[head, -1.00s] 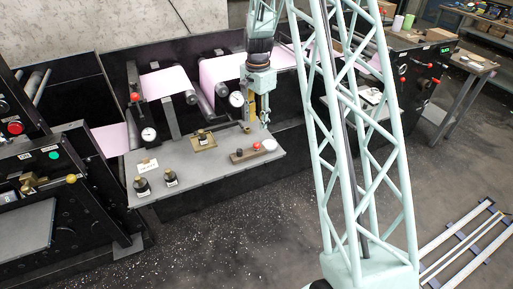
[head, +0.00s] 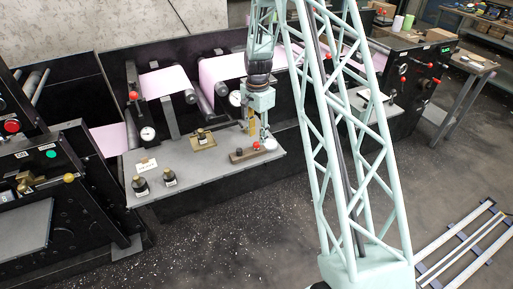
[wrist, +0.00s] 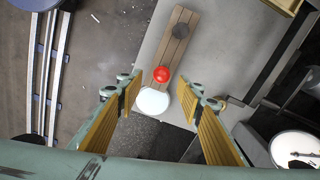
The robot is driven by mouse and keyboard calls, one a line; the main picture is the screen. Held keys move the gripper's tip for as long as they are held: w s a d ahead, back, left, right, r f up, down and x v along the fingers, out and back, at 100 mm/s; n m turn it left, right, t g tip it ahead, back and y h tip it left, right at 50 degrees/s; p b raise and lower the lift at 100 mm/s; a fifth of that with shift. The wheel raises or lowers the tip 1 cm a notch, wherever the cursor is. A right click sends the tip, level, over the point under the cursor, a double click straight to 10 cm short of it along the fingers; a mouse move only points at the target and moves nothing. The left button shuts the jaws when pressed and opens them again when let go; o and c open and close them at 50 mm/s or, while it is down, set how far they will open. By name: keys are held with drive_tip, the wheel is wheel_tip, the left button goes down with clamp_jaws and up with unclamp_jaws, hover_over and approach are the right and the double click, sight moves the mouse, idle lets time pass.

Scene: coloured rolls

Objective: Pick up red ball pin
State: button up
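The red ball pin (head: 256,146) stands at the right part of a brown wooden strip (head: 239,156) on the grey table. In the wrist view its round red top (wrist: 162,74) shows near the strip's lower end, beside a white disc (wrist: 152,102). My gripper (head: 259,130) hangs just above and behind the ball in the head view. In the wrist view its two yellow-padded fingers (wrist: 160,84) are spread, with the ball seen between their tips and nothing held. The ball's stem is hidden below its top.
The grey table (head: 205,170) also bears a brass block (head: 202,139) with a dark knob, two black knobbed pieces (head: 140,186) and a small label card (head: 147,165). Pink-web rollers (head: 168,82) and a dial (head: 148,134) stand behind. The table's front right is clear.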

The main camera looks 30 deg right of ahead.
sight(257, 142)
idle(0.3)
drive_tip(key=shift+w+a+f+b, duration=0.1)
drive_tip(key=shift+f+b, duration=0.3)
drive_tip(key=shift+f, duration=0.9)
drive_tip(key=shift+a+f+b, duration=0.1)
drive_tip(key=shift+f+b, duration=0.25)
drive_tip(key=shift+f, duration=0.95)
drive_tip(key=shift+c, duration=0.5)
drive_tip(key=c, duration=0.9)
